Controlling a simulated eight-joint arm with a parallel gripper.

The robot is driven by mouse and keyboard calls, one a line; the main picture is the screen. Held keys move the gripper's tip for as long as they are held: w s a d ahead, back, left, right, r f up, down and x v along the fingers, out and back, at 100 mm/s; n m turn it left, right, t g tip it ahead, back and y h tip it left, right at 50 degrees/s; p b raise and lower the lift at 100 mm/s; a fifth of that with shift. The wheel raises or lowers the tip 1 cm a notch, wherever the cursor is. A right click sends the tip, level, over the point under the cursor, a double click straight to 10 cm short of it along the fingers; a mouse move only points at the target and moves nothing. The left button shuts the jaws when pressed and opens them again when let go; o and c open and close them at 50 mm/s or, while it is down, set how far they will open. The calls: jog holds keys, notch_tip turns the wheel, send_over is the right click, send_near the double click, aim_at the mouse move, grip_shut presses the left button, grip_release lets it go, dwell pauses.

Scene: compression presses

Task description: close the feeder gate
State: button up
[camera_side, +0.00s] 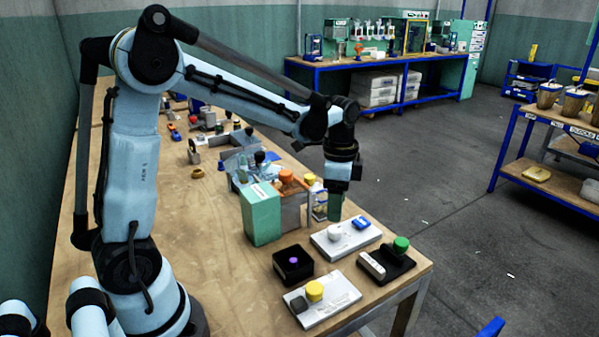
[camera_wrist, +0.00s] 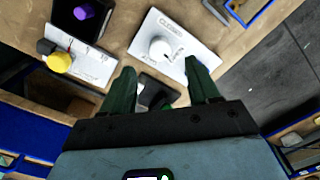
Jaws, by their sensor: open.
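A pale plate (camera_wrist: 152,26) with a white round knob (camera_wrist: 161,49) and a word that looks like "CLOSED" lies ahead of my fingertips in the wrist view. Which part is the feeder gate I cannot tell for certain. In the side view a pale plate (camera_side: 327,248) carries a white knob (camera_side: 334,234) and a blue part (camera_side: 361,223). My gripper (camera_side: 334,214) points down just above and behind this plate. In the wrist view my gripper (camera_wrist: 160,65) has its two green fingers well apart, with nothing held between them.
A black holder with a green knob (camera_side: 401,243) stands to the right. A black box with a purple button (camera_side: 293,261) and a plate with a yellow knob (camera_side: 314,291) are in front. A green box (camera_side: 261,216) and an orange knob (camera_side: 286,177) stand left of my gripper.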

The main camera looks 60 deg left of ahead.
aim_at(335, 229)
jog(key=shift+f, duration=3.2)
jog(key=c, duration=1)
jog(key=shift+c, duration=0.2)
